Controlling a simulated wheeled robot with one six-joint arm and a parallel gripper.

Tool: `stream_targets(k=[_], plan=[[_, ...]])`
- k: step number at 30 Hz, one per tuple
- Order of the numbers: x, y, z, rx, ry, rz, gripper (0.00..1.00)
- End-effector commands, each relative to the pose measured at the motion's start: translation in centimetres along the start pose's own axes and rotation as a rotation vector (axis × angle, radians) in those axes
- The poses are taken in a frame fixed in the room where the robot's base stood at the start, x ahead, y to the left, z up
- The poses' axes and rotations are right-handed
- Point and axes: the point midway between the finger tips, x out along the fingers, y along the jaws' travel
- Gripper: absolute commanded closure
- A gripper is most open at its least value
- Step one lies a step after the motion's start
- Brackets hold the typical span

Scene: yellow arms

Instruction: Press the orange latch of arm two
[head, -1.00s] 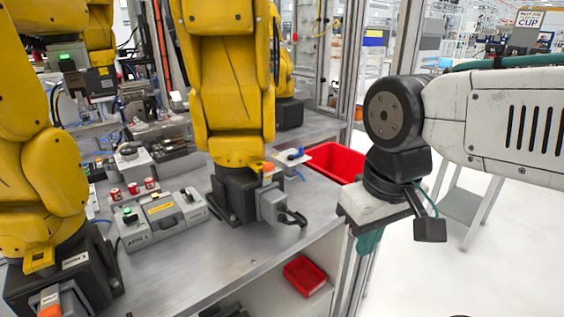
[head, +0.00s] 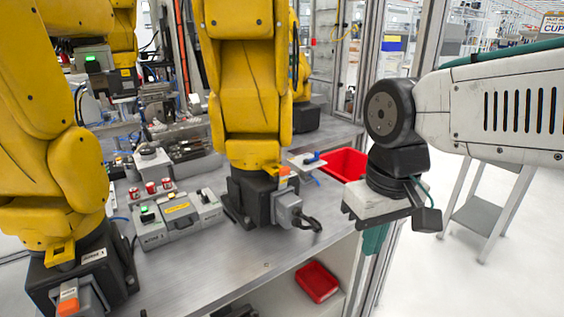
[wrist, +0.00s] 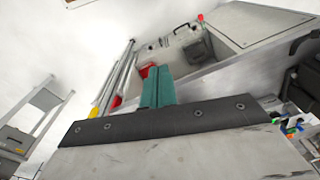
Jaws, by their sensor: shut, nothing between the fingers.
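The middle yellow arm (head: 240,90) stands on a dark base on the metal bench, with a grey connector (head: 286,207) on its front. A small orange latch (head: 284,172) sits on top of that connector. The left yellow arm (head: 45,130) has its own orange latch (head: 68,296) low at its base; the small label there is hard to read. My gripper (head: 373,240) hangs right of the middle arm, past the bench edge, apart from both latches. Its teal fingers are shut and empty in the wrist view (wrist: 158,85). No orange latch is clear in the wrist view.
A metal frame post (head: 420,55) rises beside my arm.

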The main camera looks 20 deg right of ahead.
Motion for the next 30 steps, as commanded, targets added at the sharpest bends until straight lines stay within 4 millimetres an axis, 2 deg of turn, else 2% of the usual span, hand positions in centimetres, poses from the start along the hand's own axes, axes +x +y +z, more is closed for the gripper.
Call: stream_targets(k=[5, 12, 14, 18, 21, 30], plan=[[-0.9, -0.7, -6.9, -0.031, 0.031, -0.037, 1.0], [-2.4, -1.8, -18.3, -0.119, 0.188, -0.082, 1.0], [-2.9, -2.0, -21.0, -0.144, 0.239, -0.087, 1.0], [-5.0, -2.4, -26.3, -0.204, 0.376, -0.087, 1.0], [-6.6, -2.5, -27.8, -0.239, 0.45, -0.076, 1.0], [-6.5, -2.5, -27.9, -0.262, 0.461, -0.069, 1.0]])
